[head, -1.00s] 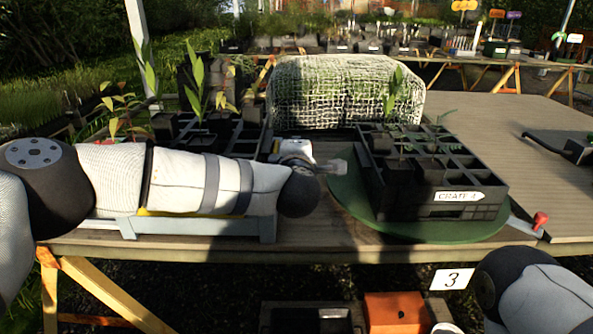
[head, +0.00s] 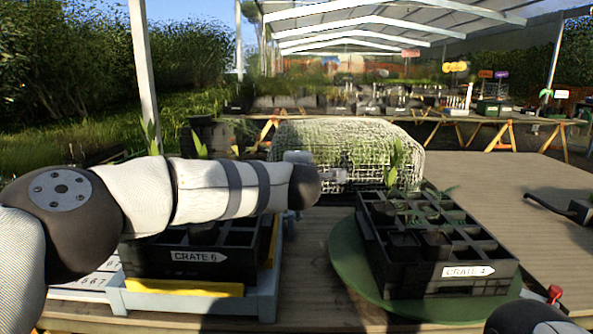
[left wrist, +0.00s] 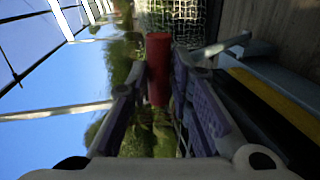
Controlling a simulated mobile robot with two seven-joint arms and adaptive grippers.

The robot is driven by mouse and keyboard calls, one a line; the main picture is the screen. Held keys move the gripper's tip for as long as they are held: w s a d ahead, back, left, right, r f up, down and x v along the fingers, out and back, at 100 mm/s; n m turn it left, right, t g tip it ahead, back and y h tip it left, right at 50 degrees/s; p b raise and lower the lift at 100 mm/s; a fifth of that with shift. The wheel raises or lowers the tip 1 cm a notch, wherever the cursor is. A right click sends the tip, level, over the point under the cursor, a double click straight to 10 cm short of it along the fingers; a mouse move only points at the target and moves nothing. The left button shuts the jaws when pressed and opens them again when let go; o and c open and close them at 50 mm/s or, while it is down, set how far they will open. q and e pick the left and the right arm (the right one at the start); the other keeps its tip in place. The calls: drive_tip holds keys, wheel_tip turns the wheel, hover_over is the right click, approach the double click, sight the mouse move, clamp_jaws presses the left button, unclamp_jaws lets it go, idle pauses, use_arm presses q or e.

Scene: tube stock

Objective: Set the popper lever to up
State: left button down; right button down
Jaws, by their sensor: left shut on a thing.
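The popper is a pale blue-grey frame (head: 262,300) with yellow strips at the left of the bench, under the crate marked CRATE 6 (head: 190,258). My left gripper (head: 335,175) is raised above and right of that crate, arm stretched across it. In the left wrist view, its purple-padded fingers are shut on a red cylindrical grip (left wrist: 158,68). This grip looks like the popper lever's handle; a grey bar (left wrist: 222,48) shows beside the fingers, but its joint with the grip is unclear. In the head view the grip is hidden. My right gripper is out of view.
Crate 4 (head: 468,271) with seedlings stands on a green turntable (head: 350,250) at the right; a small red knob (head: 555,293) is at its front right. A mesh-covered mound (head: 350,145) is behind. The bench at far right is mostly clear.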

use_arm(q)
drive_tip(key=shift+w+a+r+t, duration=0.15)
drive_tip(key=shift+r, duration=0.6)
drive_tip(key=shift+w+a+r+t, duration=0.15)
drive_tip(key=shift+r, duration=0.55)
drive_tip(key=c, duration=1.7)
unclamp_jaws()
drive_tip(key=shift+o, duration=1.1)
drive_tip(key=shift+w+d+f, duration=0.1)
drive_tip(key=shift+w, duration=0.05)
drive_tip(key=shift+f, duration=0.3)
drive_tip(key=shift+f, duration=0.3)
drive_tip(key=shift+s, duration=0.2)
